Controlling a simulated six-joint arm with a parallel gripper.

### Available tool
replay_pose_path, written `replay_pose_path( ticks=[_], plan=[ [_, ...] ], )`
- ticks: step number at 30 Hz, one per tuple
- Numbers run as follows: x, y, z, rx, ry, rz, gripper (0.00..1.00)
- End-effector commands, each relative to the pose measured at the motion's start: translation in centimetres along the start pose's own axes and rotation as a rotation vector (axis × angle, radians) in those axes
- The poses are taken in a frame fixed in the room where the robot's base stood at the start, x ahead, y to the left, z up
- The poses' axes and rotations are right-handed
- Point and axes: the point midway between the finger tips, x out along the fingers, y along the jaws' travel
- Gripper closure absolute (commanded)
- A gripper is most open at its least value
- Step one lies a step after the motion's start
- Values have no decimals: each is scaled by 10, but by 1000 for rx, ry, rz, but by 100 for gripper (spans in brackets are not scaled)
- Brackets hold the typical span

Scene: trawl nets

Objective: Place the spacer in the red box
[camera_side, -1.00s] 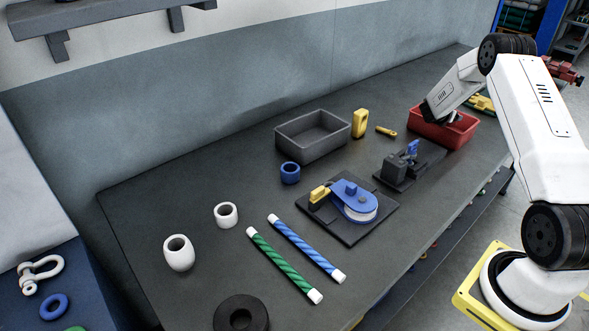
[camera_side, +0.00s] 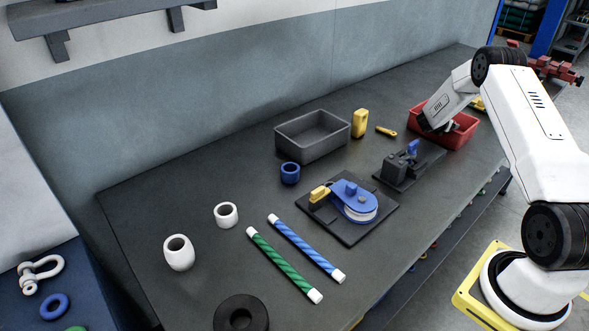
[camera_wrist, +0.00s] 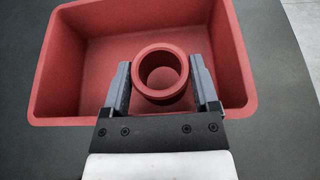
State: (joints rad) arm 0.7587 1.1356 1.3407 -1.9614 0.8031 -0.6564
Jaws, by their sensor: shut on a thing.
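The red box (camera_side: 462,137) stands at the far right of the bench, and it fills much of the wrist view (camera_wrist: 64,75). The spacer, a short red ring (camera_wrist: 160,94), is between the two fingers of my gripper (camera_wrist: 161,88) in the wrist view. My gripper is shut on it, with the ring's open bore facing the camera. The spacer is over or within the box's opening; its height above the floor of the box is hard to tell. In the side view my wrist hides the fingertips and the spacer.
A grey bin (camera_side: 312,148), a yellow block (camera_side: 360,123) and a small yellow piece (camera_side: 386,131) stand left of the box. A dark fixture (camera_side: 398,172) and a blue pulley on a plate (camera_side: 352,203) are nearer. White rings, a blue ring (camera_side: 290,173) and striped rods lie further left.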

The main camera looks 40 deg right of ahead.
Motion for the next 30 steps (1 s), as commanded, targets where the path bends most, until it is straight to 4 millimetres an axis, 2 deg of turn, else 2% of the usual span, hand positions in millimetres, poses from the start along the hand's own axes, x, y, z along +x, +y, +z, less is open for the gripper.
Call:
replay_pose_path(
  ticks=[1, 9, 10, 12, 23, 30],
  plan=[
    [1, -2, -9, -5, 14, 0, 90],
    [2, -2, -16, -7, 22, 0, 90],
    [2, -2, -16, -7, 23, 0, 20],
    [2, -3, -16, -7, 23, -1, 0],
    [2, -3, -16, -4, 24, -3, 0],
    [-2, -4, -6, -4, 23, -4, 0]
  ],
)
